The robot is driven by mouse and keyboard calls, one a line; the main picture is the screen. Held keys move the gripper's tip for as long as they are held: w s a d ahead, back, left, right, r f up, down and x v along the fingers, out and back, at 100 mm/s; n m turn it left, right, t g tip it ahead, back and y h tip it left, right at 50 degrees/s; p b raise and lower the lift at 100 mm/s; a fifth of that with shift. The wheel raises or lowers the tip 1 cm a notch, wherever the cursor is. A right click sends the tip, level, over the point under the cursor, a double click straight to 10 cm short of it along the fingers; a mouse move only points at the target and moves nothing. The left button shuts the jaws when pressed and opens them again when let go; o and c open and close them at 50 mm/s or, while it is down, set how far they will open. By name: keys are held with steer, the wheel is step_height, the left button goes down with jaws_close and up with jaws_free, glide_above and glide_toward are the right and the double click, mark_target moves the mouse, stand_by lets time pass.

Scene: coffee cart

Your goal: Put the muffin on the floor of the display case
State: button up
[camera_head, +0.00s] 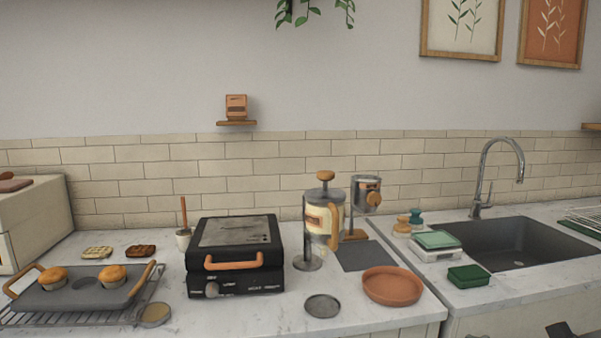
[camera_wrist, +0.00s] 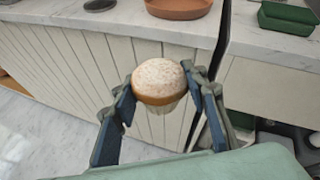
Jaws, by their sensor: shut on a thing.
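A muffin (camera_wrist: 160,82) with a pale, speckled top, a brown rim and a light base is between the fingers of my gripper (camera_wrist: 158,104) in the wrist view. The gripper is shut on it, with one dark blue finger pad on each side. The muffin is held in front of the counter's panelled front, clear of the worktop. I cannot make out a display case in either view. The muffin in my gripper does not show clearly in the head view.
On the counter stand a muffin tin (camera_head: 88,292) holding two orange-topped muffins, a black grill (camera_head: 236,255), a French press (camera_head: 324,220), a terracotta dish (camera_head: 392,286) and a green box (camera_head: 468,276). A sink (camera_head: 520,241) is at right.

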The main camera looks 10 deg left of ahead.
steer(key=w+a+f+n+g+y, duration=0.1)
steer(key=a+f+n+g+y, duration=0.1)
steer(key=a+f, duration=0.35)
step_height(320, 180, up, 11)
steer(key=s+p, duration=0.1)
steer(key=p, duration=2.2)
steer(key=shift+s, duration=0.15)
